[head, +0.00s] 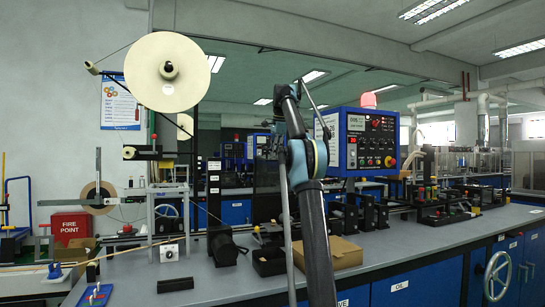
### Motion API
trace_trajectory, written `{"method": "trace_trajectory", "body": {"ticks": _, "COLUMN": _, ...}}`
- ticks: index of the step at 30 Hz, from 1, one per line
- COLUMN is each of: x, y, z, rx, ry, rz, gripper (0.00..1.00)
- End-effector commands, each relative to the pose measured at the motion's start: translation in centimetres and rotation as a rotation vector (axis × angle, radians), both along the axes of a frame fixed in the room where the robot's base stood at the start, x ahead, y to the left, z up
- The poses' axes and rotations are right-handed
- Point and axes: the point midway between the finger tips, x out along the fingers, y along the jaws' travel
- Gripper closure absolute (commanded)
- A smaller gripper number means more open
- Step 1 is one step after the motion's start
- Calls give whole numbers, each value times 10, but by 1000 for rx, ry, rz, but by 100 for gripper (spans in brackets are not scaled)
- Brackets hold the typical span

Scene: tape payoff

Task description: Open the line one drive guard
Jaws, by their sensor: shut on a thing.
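I cannot single out the line one drive guard for certain. A dark, flat panel (267,163) stands upright behind the bench, just left of my arm, and part of it is covered by the arm. A blue control cabinet (370,143) with rows of buttons and a red lamp on top stands right of the arm. My arm rises from the bottom middle to an elbow and bends away at the top. My gripper cannot be made out; the arm links hide that area, so what it holds does not show.
The grey bench top (420,245) has clear room at the front right. A large white reel (167,72) stands left. A handwheel (497,276) projects at right.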

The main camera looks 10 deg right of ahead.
Motion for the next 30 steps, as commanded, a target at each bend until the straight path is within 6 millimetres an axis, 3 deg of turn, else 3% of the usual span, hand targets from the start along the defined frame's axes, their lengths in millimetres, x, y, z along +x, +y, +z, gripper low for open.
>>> {"method": "trace_trajectory", "body": {"ticks": 10, "x": 0, "y": 10, "z": 1, "rx": -9, "ry": -2, "rz": 11, "gripper": 100}}
{"method": "trace_trajectory", "body": {"ticks": 11, "x": 0, "y": 11, "z": 1, "rx": -10, "ry": -3, "rz": 12, "gripper": 86}}
{"method": "trace_trajectory", "body": {"ticks": 12, "x": 0, "y": 13, "z": 1, "rx": -9, "ry": -2, "rz": 13, "gripper": 83}}
{"method": "trace_trajectory", "body": {"ticks": 23, "x": 0, "y": 19, "z": 1, "rx": -7, "ry": -2, "rz": 19, "gripper": 83}}
{"method": "trace_trajectory", "body": {"ticks": 30, "x": 0, "y": 19, "z": 12, "rx": -6, "ry": -2, "rz": 20, "gripper": 83}}
